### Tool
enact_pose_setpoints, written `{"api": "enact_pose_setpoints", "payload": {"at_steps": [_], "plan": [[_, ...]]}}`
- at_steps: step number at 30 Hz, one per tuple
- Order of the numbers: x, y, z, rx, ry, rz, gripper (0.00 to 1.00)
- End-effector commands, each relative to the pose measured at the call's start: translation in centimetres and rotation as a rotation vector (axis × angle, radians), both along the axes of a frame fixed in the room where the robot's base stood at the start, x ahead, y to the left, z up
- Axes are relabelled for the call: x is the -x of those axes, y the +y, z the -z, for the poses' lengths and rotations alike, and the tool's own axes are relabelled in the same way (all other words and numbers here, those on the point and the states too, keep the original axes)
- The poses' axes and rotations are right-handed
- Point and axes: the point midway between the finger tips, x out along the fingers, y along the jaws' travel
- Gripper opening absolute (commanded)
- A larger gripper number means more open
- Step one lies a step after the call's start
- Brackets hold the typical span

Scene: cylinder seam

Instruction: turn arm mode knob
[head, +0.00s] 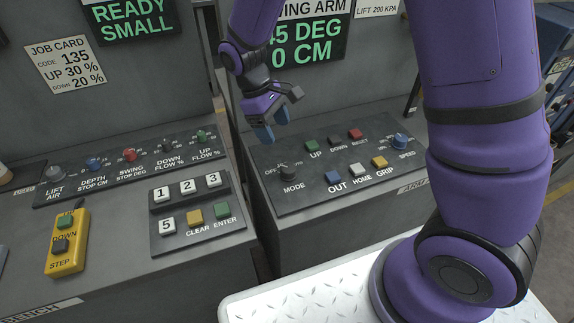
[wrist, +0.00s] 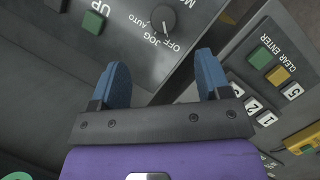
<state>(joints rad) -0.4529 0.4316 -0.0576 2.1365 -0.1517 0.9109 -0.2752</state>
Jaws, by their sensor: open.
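The mode knob (head: 289,172) is a small dark knob at the left end of the arm control panel (head: 322,197), above the label MODE. In the wrist view the knob (wrist: 163,17) shows at the top, with OFF, JOG and AUTO printed around it. A pale mark shows on it, but I cannot tell surely which label it faces. My gripper (head: 272,124) has blue fingers and hangs above and a little left of the knob in the head view. In the wrist view my gripper (wrist: 162,62) is open and empty, with the knob beyond the fingertips, apart from them.
Green UP (head: 311,146), blue OUT (head: 332,178) and other buttons share the panel with a blue SPEED knob (head: 401,140). A keypad (head: 196,214) and yellow step box (head: 68,242) stand on the left bench, across a gap. My arm fills the right side.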

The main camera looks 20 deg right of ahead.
Motion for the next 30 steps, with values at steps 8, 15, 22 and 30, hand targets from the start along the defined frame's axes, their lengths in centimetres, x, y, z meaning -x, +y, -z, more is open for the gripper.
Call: {"api": "enact_pose_setpoints", "payload": {"at_steps": [8,15,22,30], "plan": [[0.0,0.6,2.4,0.017,0.033,-0.034,0.7],[1.0,-0.5,5.6,0.019,0.035,-0.033,0.7],[2.0,-1.5,9.2,0.018,0.032,-0.033,0.7],[2.6,-2.3,11.5,0.016,0.031,-0.032,0.7]]}}
